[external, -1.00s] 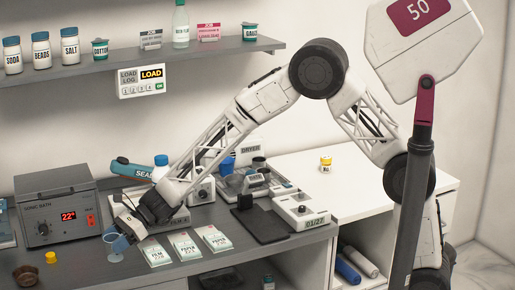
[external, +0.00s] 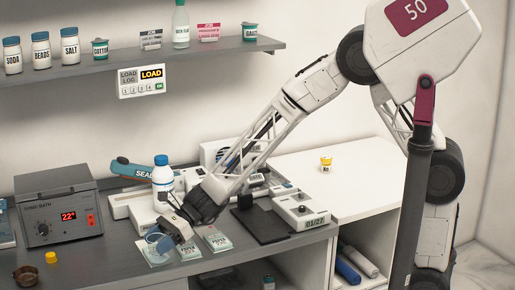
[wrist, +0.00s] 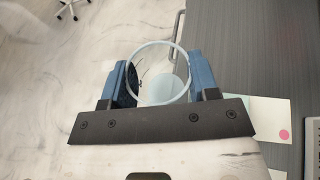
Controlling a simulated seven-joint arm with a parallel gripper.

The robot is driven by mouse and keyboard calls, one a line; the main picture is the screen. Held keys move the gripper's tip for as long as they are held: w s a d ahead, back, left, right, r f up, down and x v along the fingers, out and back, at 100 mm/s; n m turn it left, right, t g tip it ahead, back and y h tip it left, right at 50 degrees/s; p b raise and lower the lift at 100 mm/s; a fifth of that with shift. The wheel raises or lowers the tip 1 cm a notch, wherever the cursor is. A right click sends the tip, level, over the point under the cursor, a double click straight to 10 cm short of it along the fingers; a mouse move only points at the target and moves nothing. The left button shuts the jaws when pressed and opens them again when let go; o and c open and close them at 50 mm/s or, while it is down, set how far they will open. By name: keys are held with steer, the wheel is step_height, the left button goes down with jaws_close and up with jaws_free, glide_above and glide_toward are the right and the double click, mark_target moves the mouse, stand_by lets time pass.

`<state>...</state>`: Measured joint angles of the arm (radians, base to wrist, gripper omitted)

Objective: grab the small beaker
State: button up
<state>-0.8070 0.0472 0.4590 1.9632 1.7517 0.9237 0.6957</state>
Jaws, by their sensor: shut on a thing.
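The small beaker (external: 154,238) is clear with a bluish tint, and my gripper (external: 162,241) is shut on it near the front edge of the grey bench. In the wrist view the beaker (wrist: 168,91) sits between the two blue fingers of my gripper (wrist: 161,80), with its round rim showing. The external view puts it in front of the left paper packet; I cannot tell how high it is above the bench.
Paper packets (external: 216,239) lie beside the gripper. A blue-capped white bottle (external: 163,184) stands behind it. The heating bath box (external: 60,207), a brown dish (external: 27,276) and a yellow cap (external: 51,257) are at left. A dark pad (external: 262,226) lies at right.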

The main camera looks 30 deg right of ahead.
steer(key=shift+s+d+r, duration=0.15)
steer(key=shift+s+d, duration=0.5)
steer(key=shift+d, duration=0.25)
